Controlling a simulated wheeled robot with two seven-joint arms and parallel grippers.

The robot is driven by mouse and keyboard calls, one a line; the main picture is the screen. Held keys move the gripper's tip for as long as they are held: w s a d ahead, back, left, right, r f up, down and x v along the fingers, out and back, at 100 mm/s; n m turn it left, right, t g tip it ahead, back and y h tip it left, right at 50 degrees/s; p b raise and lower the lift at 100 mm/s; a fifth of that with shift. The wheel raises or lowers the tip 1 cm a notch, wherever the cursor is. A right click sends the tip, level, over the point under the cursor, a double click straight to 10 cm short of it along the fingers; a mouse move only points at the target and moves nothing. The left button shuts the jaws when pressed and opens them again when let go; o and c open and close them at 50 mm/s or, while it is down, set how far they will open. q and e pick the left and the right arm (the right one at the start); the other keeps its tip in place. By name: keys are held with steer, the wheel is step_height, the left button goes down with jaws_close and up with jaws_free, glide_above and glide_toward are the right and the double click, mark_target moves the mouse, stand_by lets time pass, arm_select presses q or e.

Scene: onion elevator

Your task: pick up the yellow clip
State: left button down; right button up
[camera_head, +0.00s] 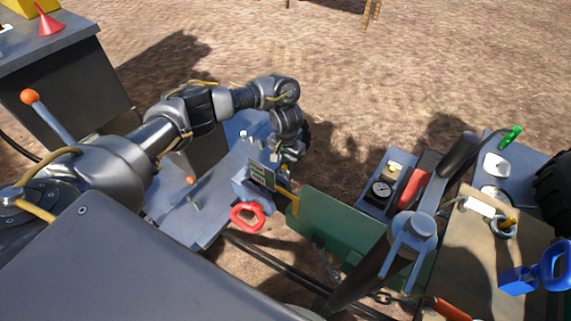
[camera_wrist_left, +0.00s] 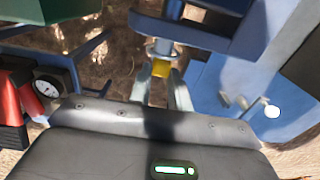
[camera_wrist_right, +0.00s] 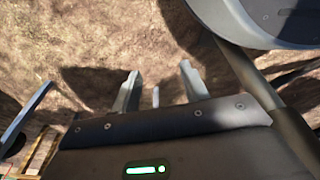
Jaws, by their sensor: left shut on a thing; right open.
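The yellow clip (camera_wrist_left: 161,68) shows as a small yellow piece between my left gripper's fingertips (camera_wrist_left: 160,80) in the left wrist view. A metal pin with a ring stands just beyond it. In the head view, my left gripper (camera_head: 287,172) reaches down beside a blue bracket, with a yellow piece (camera_head: 286,191) just below it. The left gripper is shut on the clip; the fingers and bracket hide much of it. My right gripper (camera_wrist_right: 157,76) is open and empty above bare ground in the right wrist view.
A red ring handle (camera_head: 247,217) and a green plate (camera_head: 338,228) are close to the left gripper. A gauge (camera_head: 381,189), a red part (camera_head: 412,190) and a blue handle (camera_head: 540,274) are farther right. Blue frame parts crowd the left wrist view.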

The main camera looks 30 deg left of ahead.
mark_target(286, 165)
arm_select(q)
step_height(286, 165, up, 9)
steer(key=p, duration=0.4)
arm_select(e)
steer(key=s+d+f, duration=0.5)
steer(key=s+f, duration=0.2)
steer(key=s, duration=0.3)
steer(key=shift+s+d+g+h, duration=0.2)
steer(key=shift+d+g+h, duration=0.1)
steer(key=shift+g, duration=0.1)
